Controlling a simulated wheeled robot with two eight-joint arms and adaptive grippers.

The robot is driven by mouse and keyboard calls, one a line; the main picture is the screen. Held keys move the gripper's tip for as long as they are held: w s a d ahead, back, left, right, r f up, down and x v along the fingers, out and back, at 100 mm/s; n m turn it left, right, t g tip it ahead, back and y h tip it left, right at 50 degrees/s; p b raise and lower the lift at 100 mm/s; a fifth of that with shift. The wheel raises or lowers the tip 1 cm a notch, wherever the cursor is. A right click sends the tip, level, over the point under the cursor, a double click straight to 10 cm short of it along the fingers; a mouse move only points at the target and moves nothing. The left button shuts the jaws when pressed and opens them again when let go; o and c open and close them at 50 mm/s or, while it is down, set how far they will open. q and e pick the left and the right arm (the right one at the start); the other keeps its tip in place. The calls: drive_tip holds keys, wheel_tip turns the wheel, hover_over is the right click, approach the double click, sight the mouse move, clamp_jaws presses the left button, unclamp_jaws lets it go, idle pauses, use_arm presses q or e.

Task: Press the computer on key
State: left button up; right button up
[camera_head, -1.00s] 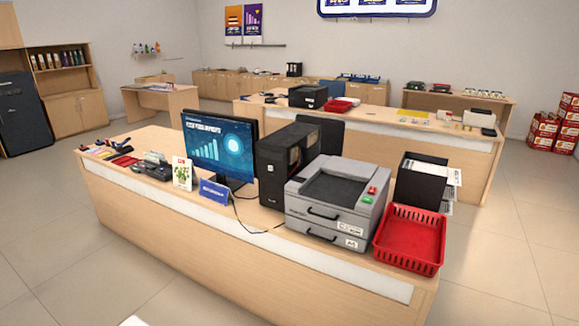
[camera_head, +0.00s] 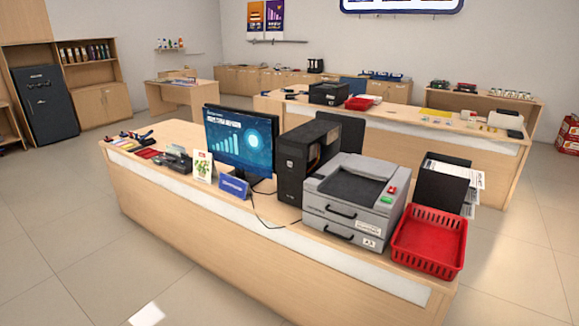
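A black computer tower (camera_head: 293,179) stands on the near wooden counter (camera_head: 215,238), between a monitor and a grey printer. Its narrow front faces me and is dark; I cannot make out the on key at this size. The monitor (camera_head: 241,142) is lit, with a blue chart screen, to the left of the tower. A cable (camera_head: 272,221) runs along the counter top in front of the tower. Neither of my grippers is in view.
The grey printer (camera_head: 350,197) and a red basket (camera_head: 427,243) fill the counter's right end. A black file holder (camera_head: 443,184) stands behind the basket. A blue sign (camera_head: 234,187) and small items occupy the left. Tiled floor (camera_head: 60,235) in front is clear.

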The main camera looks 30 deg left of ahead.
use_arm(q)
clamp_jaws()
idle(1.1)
